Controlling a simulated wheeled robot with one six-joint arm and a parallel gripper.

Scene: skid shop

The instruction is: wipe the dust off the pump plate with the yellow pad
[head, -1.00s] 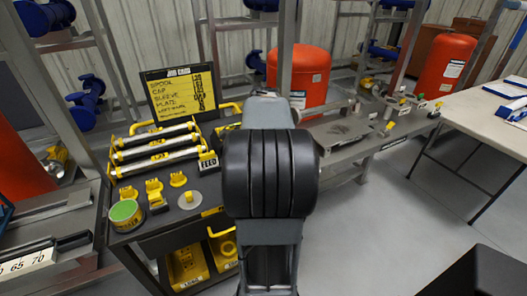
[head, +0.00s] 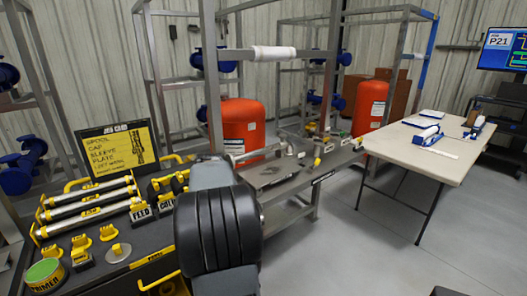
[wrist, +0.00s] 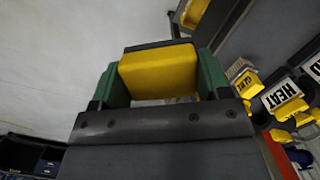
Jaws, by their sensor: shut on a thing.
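The yellow pad (wrist: 158,72) fills the space between the green fingers of my gripper (wrist: 160,80) in the wrist view, and the gripper is shut on it. A pale grey floor lies behind and left of it. In the head view my own black arm joint hides the gripper and pad. The pump plate appears to be the flat grey plate (head: 268,173) on the steel skid bench, right of my arm in the head view. It has a darker patch on it; the dust is too small to tell clearly. The pad is apart from the plate.
A dark tool cart (head: 140,262) at left holds silver tubes, yellow parts, a green-topped tin (head: 43,273) and a job card (head: 118,150). Orange tanks (head: 240,125) stand behind the bench. A white table (head: 430,160) is at right. Open floor (head: 400,240) lies in front.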

